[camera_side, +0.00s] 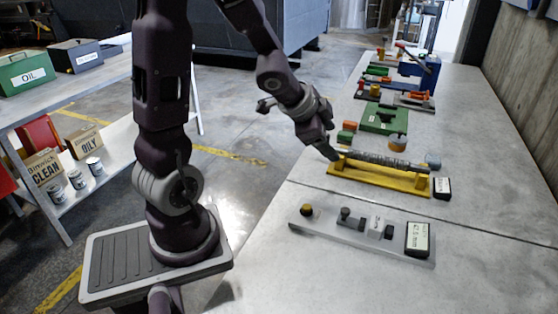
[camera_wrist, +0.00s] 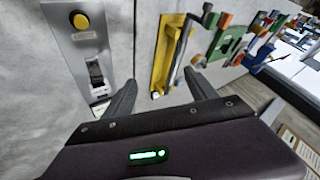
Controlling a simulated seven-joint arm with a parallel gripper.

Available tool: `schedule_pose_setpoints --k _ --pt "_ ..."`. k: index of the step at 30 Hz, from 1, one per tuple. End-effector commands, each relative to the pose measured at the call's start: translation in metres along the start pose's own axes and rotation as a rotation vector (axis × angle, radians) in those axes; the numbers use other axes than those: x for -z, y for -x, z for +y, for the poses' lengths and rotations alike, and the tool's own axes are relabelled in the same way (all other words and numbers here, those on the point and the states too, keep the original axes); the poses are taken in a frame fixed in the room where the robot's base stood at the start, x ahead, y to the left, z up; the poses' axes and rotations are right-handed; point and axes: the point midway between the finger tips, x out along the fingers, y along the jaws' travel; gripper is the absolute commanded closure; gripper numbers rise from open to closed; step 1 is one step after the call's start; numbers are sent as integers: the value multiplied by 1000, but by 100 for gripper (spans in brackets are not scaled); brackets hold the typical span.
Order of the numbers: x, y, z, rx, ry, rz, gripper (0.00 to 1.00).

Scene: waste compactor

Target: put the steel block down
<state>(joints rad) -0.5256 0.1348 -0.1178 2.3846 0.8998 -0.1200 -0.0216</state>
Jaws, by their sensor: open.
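My gripper (camera_side: 331,151) is above the left end of the yellow stand in the side view. In the wrist view its two dark fingers (camera_wrist: 160,92) are spread apart with nothing between them. A small grey block with a pale label (camera_side: 375,224) sits on a light metal plate (camera_side: 322,232) at the front of the bench. I cannot tell for sure that it is the steel block. In the wrist view the plate (camera_wrist: 110,42) is left of the fingers, with a dark and silver part (camera_wrist: 95,72) on it.
A yellow stand (camera_side: 375,182) carries a long dark bar (camera_side: 380,161) close to my gripper. A black labelled box (camera_side: 418,239) stands at the plate's right end. Green, orange and blue fixtures line the bench behind. Bare bench (camera_side: 490,215) lies to the right.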

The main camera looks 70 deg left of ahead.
Motion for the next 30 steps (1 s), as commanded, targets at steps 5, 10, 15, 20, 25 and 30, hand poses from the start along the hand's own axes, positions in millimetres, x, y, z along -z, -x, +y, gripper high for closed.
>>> schedule_pose_setpoints --k 5,10,15,20,25,30 --pt "1 128 39 93 313 -110 33" --pt "-19 201 119 -122 500 -137 33" --pt "-27 220 144 -214 533 -149 33" --pt "-27 220 144 -212 533 -151 33" --pt "-26 220 143 -210 533 -151 33" --pt "-26 220 143 -209 533 -150 33"
